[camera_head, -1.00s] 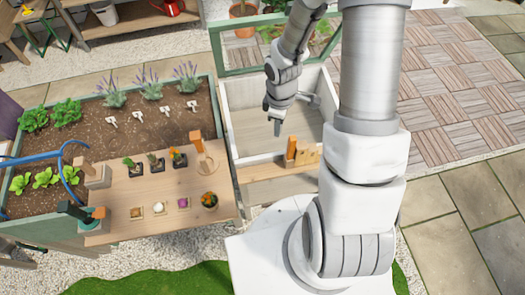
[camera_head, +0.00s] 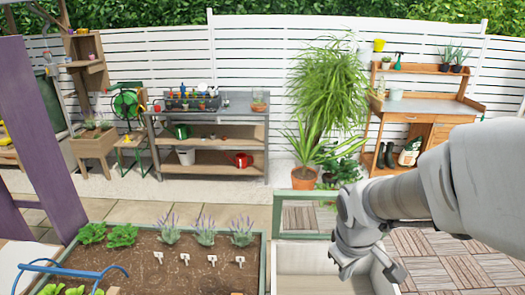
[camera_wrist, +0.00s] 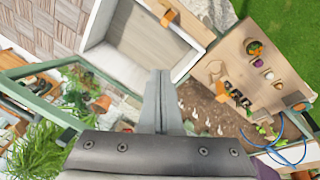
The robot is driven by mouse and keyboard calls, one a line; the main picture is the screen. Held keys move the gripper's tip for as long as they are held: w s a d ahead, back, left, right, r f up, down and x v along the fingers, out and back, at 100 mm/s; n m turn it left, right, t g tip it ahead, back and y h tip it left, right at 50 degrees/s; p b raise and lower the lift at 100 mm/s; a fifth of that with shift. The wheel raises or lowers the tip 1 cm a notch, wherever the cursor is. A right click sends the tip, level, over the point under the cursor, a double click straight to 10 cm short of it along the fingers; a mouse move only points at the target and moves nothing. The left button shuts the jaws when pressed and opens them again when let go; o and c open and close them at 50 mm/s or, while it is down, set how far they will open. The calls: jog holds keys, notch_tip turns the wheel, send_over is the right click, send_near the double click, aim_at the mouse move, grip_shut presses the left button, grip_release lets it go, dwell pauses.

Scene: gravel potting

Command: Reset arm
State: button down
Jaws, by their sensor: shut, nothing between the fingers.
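My gripper (camera_wrist: 161,100) shows in the wrist view with its two fingers together and nothing between them. It hangs in the air above the garden bed area. In the head view my arm reaches in from the right and its wrist end is over the white-walled box (camera_head: 300,258); the fingertips are hard to make out there. The same box shows in the wrist view (camera_wrist: 145,50), empty inside, to the upper left of the fingers. A wooden board (camera_wrist: 232,75) with several small pots lies to the right of the fingers.
A green-framed lid (camera_head: 303,224) stands open behind the box. Potting benches (camera_head: 215,130) (camera_head: 425,100) and a large potted plant (camera_head: 325,100) line the fence.

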jog(key=s+a+r+m+t+y, duration=0.1)
jog(key=s+a+r+m+t, duration=0.2)
jog(key=s+r, duration=0.7)
jog(key=r+m+b, duration=0.1)
jog(key=m, duration=0.1)
jog(key=shift+m, duration=0.3)
jog(key=shift+s+d, duration=0.1)
jog(key=shift+d, duration=0.05)
dwell(1.0)
